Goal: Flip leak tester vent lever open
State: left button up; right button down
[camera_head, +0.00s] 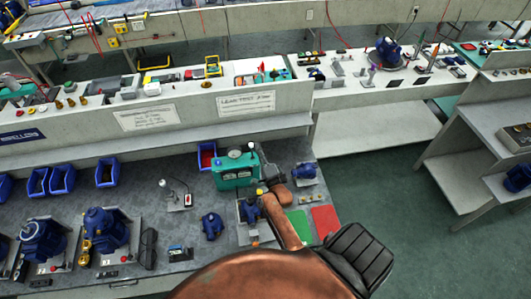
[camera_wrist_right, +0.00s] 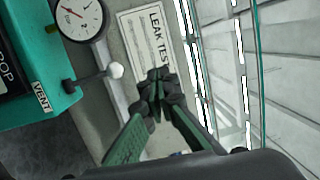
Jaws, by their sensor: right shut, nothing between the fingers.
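The leak tester is a teal box (camera_head: 234,172) on the grey bench, and its side with a VENT label (camera_wrist_right: 41,97) shows in the right wrist view. The vent lever (camera_wrist_right: 92,78) is a dark rod ending in a white ball knob (camera_wrist_right: 116,70), sticking out from the box beside that label. My right gripper (camera_head: 264,170) is at the right side of the tester. In the wrist view its fingertips (camera_wrist_right: 156,84) are together and empty, a little to the right of the knob and apart from it. My left gripper is out of view.
A round gauge (camera_wrist_right: 80,16) sits above the lever. A blue pump part (camera_head: 250,210) stands in front of the tester, and another (camera_head: 305,172) to the right. Green and red mats (camera_head: 325,221) lie near the front edge. A sign (camera_head: 246,103) hangs behind.

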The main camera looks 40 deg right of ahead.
jog(key=s+a+r, duration=0.2)
jog(key=s+r, duration=0.2)
jog(key=s, duration=0.2)
jog(key=shift+b, duration=0.3)
